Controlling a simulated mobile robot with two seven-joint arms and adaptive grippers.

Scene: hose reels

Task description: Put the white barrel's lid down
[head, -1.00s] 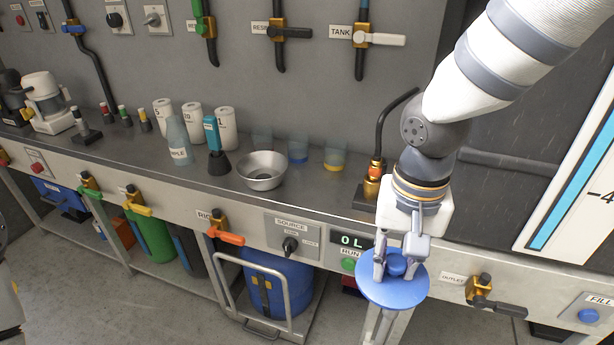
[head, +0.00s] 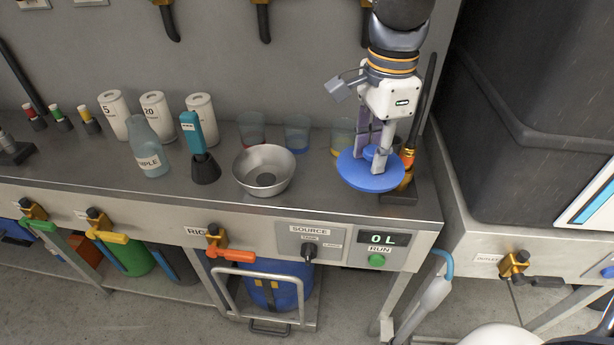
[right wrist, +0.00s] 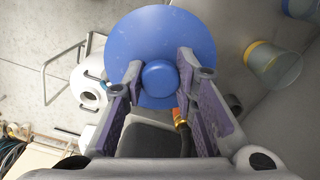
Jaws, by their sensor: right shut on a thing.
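My right gripper (head: 377,150) is shut on the knob of a round blue lid (head: 357,175) and holds it flat at the bench's right end. In the right wrist view the blue lid (right wrist: 190,35) shows its top, with the knob (right wrist: 160,78) between the fingers. I cannot tell whether the lid touches the bench top. A white rounded thing with a dark opening (right wrist: 88,100) shows left of the lid in the right wrist view; I cannot tell whether it is the white barrel. My left gripper is not in view.
The metal bowl (head: 264,170) and several cups (head: 297,134) stand left of the lid on the bench (head: 318,200). A black hose with a brass fitting (head: 407,160) stands close to the lid's right. The display panel (head: 376,239) is on the bench front below.

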